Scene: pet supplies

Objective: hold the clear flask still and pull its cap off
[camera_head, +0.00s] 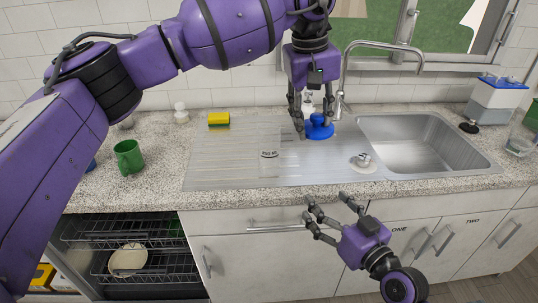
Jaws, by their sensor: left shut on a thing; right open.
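A faint, see-through shape with a small printed label, which looks like the clear flask (268,155), is on the ribbed drainboard; its outline is hard to make out. A blue, cap-like piece (319,131) with a wide base and narrower top is to its right, by the sink. My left gripper (311,121) points down from above, with its fingers closed around the upper part of the blue piece. I cannot tell whether anything clear is joined to the blue piece. My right gripper (328,215) is open and empty, in front of the counter's front edge and below the blue piece.
The steel sink (410,145) is at right with a tall faucet (345,75) behind. A round pale stopper (363,162) lies near its left rim. A sponge (219,118) and green mug (129,157) are at left. A blue-lidded container (495,100) stands far right.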

